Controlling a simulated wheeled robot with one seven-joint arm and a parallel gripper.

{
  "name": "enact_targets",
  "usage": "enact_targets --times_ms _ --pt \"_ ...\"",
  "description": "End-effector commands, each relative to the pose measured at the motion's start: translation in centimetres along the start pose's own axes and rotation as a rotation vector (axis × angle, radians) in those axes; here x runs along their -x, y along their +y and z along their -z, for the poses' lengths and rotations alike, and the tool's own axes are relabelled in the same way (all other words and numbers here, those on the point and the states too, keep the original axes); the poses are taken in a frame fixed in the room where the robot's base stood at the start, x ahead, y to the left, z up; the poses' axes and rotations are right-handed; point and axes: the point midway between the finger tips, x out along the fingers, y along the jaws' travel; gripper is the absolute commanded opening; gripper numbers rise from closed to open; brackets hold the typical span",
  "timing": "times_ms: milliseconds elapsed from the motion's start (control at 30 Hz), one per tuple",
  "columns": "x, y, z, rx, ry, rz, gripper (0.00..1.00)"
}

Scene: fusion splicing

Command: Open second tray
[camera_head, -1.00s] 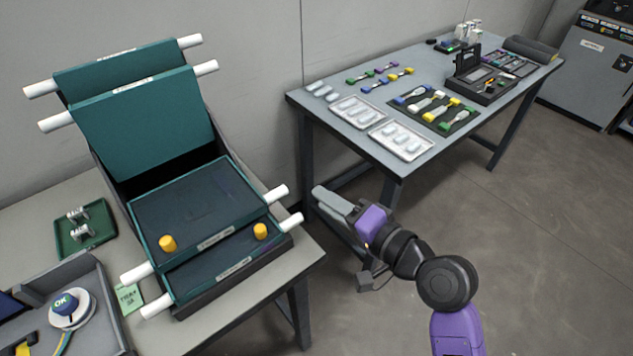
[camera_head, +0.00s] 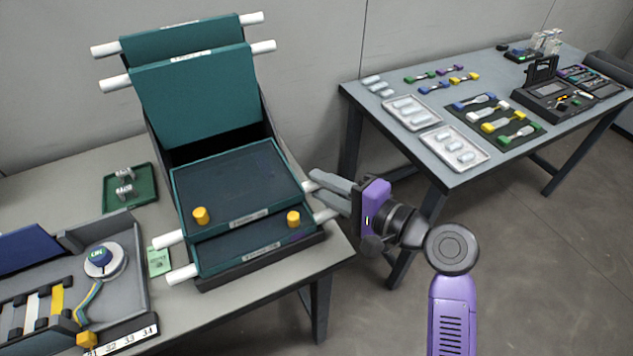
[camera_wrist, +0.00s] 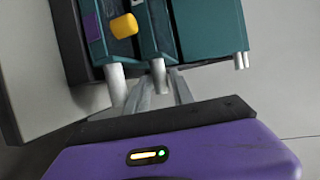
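A splice cabinet holds dark green trays with white rod handles at their sides. Two trays are tilted up at the back: a front one (camera_head: 200,95) and one behind it (camera_head: 175,40). Two lie low in front: an upper tray (camera_head: 240,180) and a lower tray (camera_head: 240,248), with yellow knobs (camera_head: 200,216) (camera_head: 293,218) at their front. My gripper (camera_head: 325,187) is at the right side of the low trays. Its fingers (camera_wrist: 163,93) look apart, with the upper low tray's white handle (camera_wrist: 160,76) between their tips. Whether they touch it is unclear. The lower tray's handle (camera_wrist: 116,80) is outside them.
A green dish (camera_head: 145,198) with small parts, a green note (camera_head: 159,261) and a grey bin (camera_head: 135,265) stand left of the cabinet. A second table (camera_head: 385,85) with white trays and coloured parts is at the right, behind my arm.

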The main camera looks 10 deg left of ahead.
Motion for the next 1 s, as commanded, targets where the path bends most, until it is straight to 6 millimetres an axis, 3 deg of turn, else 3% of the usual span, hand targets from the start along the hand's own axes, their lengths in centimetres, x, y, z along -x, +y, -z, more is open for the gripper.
enact_targets --times_ms 200,500,667,1000 --pt "-1.9 0.0 0.0 0.0 0.0 0.001 0.29" --pt "-2.1 0.0 0.0 0.0 0.001 0.0 0.29" --pt "-2.1 0.0 0.0 0.0 0.001 0.0 0.0" --pt "-2.1 0.1 0.0 0.0 0.001 0.0 0.0"
